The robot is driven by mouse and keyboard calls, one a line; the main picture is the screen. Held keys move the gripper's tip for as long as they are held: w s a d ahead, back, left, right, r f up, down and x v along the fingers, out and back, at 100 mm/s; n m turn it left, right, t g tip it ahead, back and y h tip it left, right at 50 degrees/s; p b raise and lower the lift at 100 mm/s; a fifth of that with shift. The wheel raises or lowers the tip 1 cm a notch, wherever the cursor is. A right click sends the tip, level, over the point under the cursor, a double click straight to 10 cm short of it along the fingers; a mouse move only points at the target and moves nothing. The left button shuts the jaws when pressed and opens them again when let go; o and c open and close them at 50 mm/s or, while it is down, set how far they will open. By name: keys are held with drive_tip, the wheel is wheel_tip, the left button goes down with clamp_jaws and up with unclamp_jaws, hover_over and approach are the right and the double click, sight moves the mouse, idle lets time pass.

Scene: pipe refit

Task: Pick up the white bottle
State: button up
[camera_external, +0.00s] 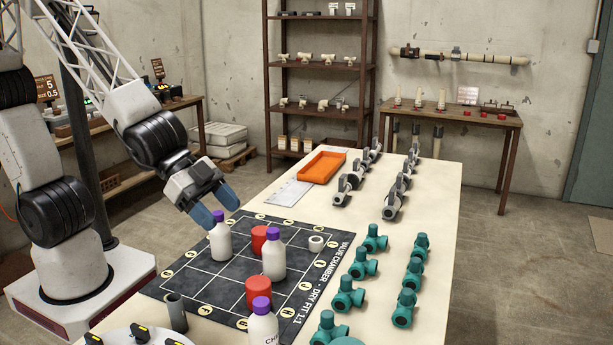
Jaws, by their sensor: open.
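Three white bottles with purple caps are in view. One white bottle (220,243) stands upright on the left of the dark grid mat (205,283). A second white bottle (273,257) stands near the mat's middle. A third white bottle (263,328), with partly visible lettering, stands at the front and is cut by the frame's lower edge. My gripper (218,207) has blue fingers and is open, just above and around the cap height of the left bottle. Whether the fingers touch that bottle I cannot tell.
Red cylinders (259,240) (259,292) stand close to the bottles. Teal valves (362,264) line the table's right side. An orange tray (323,167) lies at the back.

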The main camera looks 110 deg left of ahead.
drive_tip(key=w+d+f+m+t+h, duration=0.1)
drive_tip(key=w+d+f+t+h, duration=0.1)
drive_tip(key=w+f, duration=0.3)
drive_tip(key=m+t+h, duration=0.1)
drive_tip(key=h, duration=0.2)
approach(267, 310)
drive_tip(key=w, duration=0.2)
drive_tip(key=shift+w+d+f+m+t+h, duration=0.1)
drive_tip(key=shift+d+f+m+t+h, duration=0.15)
drive_tip(key=shift+f, duration=0.4)
drive_tip(key=shift+x, duration=1.25)
drive_tip(key=shift+w, duration=0.15)
drive_tip(key=shift+x, duration=2.45)
drive_tip(key=shift+d, duration=0.15)
clamp_jaws()
